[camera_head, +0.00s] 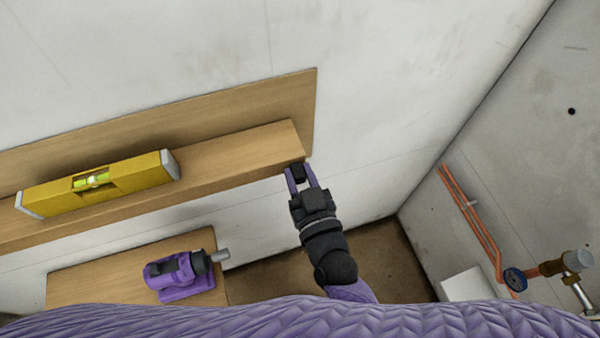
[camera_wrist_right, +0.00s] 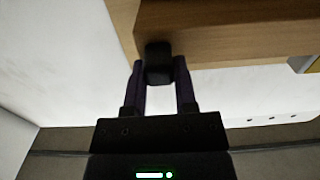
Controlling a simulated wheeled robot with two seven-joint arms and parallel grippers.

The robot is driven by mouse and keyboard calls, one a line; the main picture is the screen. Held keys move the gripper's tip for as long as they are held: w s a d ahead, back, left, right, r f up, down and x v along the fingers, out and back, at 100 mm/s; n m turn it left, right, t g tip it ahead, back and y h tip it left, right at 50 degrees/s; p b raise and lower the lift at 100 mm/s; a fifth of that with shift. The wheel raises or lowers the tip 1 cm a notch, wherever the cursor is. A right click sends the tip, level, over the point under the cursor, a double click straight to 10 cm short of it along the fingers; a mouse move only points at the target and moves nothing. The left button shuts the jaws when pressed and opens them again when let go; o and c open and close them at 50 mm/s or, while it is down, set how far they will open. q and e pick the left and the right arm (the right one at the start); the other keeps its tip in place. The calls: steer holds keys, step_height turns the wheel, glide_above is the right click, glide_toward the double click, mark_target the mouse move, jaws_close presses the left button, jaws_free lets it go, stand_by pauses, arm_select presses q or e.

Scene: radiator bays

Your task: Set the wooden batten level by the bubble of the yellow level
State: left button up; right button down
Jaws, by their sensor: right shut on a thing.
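The wooden batten (camera_head: 230,158) runs along the wall from the left edge to the middle of the head view. In the right wrist view, its end (camera_wrist_right: 215,32) shows close above my fingers. The yellow level (camera_head: 135,175) lies on the batten's left part; its green vial (camera_head: 92,180) shows, but the bubble's exact position is too small to tell. My right gripper (camera_head: 299,180) is shut on a black knob (camera_wrist_right: 158,60) at the batten's right end, which also shows in the head view (camera_head: 298,171). My left gripper is out of view.
A wooden board (camera_head: 200,105) is on the wall behind the batten. A purple power tool (camera_head: 180,275) lies on a lower wooden surface (camera_head: 90,285). The wall right of the batten is clear.

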steer(key=shift+r, duration=0.1)
steer(key=shift+c, duration=2)
jaws_free()
steer(key=v, duration=1)
steer(key=shift+p, duration=0.3)
